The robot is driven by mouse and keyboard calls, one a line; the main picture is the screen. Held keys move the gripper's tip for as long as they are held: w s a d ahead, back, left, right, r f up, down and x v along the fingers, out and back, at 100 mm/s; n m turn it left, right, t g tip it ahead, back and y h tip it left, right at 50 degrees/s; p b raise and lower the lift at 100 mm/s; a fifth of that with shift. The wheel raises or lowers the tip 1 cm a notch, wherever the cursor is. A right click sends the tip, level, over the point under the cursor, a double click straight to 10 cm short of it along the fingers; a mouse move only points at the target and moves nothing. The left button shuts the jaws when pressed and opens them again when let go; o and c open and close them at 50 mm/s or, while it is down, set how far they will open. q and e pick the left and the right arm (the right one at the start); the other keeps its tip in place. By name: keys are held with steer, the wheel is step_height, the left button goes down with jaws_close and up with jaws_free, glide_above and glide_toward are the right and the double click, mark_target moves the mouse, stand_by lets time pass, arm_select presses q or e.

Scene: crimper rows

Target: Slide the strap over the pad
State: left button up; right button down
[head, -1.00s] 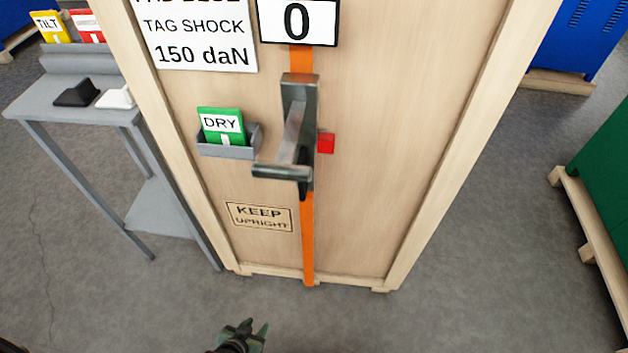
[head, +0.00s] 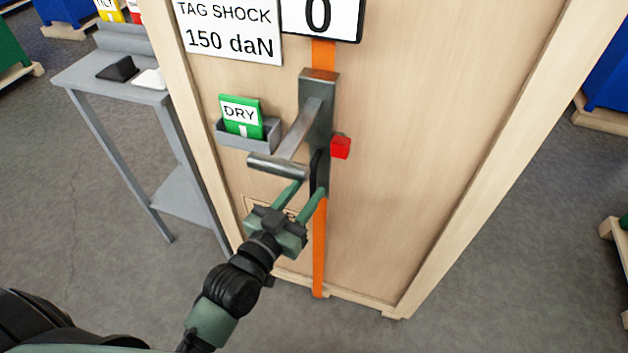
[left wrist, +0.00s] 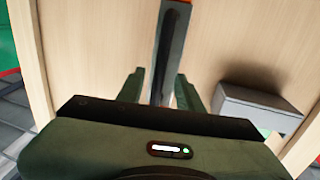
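The orange strap (head: 319,235) runs vertically down the front of the wooden crate, passing behind a grey metal tensioner (head: 318,95) with a lever sticking out. A black piece (head: 319,172) sits over the strap just below the tensioner; I cannot tell whether it is the pad. My left gripper (head: 310,188) is open below the lever, its fingertips close to the black piece. In the left wrist view, a dark upright bar (left wrist: 170,45) stands between its two spread fingers; contact cannot be told. My right gripper is in neither view.
A grey holder (head: 243,140) with a green DRY tag (head: 240,117) is left of the lever. A red block (head: 340,147) is on the right. A grey side table (head: 95,78) bears black and white pieces. The crate's right face is clear.

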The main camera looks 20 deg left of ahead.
mark_target(311, 186)
arm_select(q)
steer(key=shift+x, duration=1.65)
jaws_close()
